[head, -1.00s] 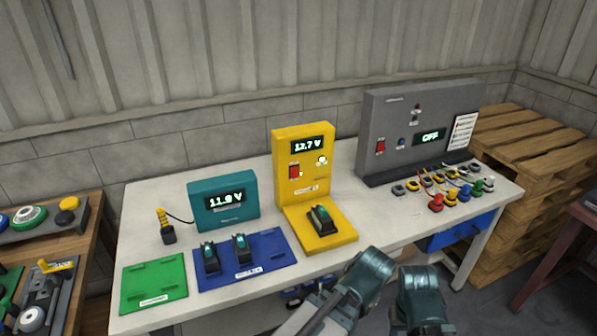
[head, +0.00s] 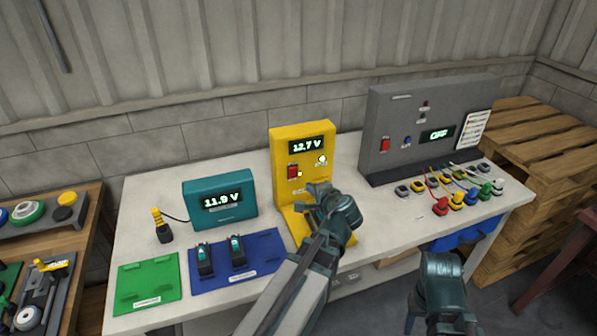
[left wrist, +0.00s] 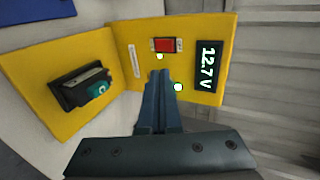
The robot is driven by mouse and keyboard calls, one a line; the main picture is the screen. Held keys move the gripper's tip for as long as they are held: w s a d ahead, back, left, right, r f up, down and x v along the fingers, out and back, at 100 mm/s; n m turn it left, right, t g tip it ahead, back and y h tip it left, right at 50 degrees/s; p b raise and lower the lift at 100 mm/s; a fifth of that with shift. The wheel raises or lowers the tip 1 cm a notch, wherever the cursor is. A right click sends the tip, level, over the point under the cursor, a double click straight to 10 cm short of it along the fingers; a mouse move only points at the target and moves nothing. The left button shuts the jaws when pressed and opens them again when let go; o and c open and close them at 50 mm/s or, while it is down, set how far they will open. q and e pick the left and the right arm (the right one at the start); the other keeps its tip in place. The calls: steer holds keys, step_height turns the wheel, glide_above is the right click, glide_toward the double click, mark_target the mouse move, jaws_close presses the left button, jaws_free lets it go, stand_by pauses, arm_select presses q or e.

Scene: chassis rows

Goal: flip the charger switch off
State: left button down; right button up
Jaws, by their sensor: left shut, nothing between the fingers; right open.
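The yellow charger (head: 284,152) stands upright on the white table. Its display (head: 306,145) reads 12.7 V, and a small white-green light (head: 322,161) glows below it. The red charger switch (head: 293,172) is on the panel's left side; it also shows in the left wrist view (left wrist: 165,45) with a small lit spot beside it. My left gripper (head: 318,190) is shut and empty in front of the panel; its fingertips (left wrist: 158,74) point at the panel close to the switch. Contact cannot be told. My right gripper (head: 440,265) is low at the right, off the table's front; its fingertips are not clear.
A battery (left wrist: 85,90) sits on the charger's base, hidden by my arm in the head view. A teal meter (head: 220,200) reads 11.9 V. A blue mat (head: 262,255) holds two batteries beside a green mat (head: 148,282). A grey panel (head: 380,105) reads OFF, with several connectors before it.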

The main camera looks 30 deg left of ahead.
arm_select(q)
steer(key=b, duration=0.4)
glide_toward(293, 170)
steer(key=x, duration=0.5)
steer(key=shift+d+f, duration=0.1)
steer(key=shift+f, duration=0.35)
steer(key=shift+w+a+r, duration=0.1)
steer(key=shift+w+a, duration=0.4)
steer(key=shift+a, duration=0.05)
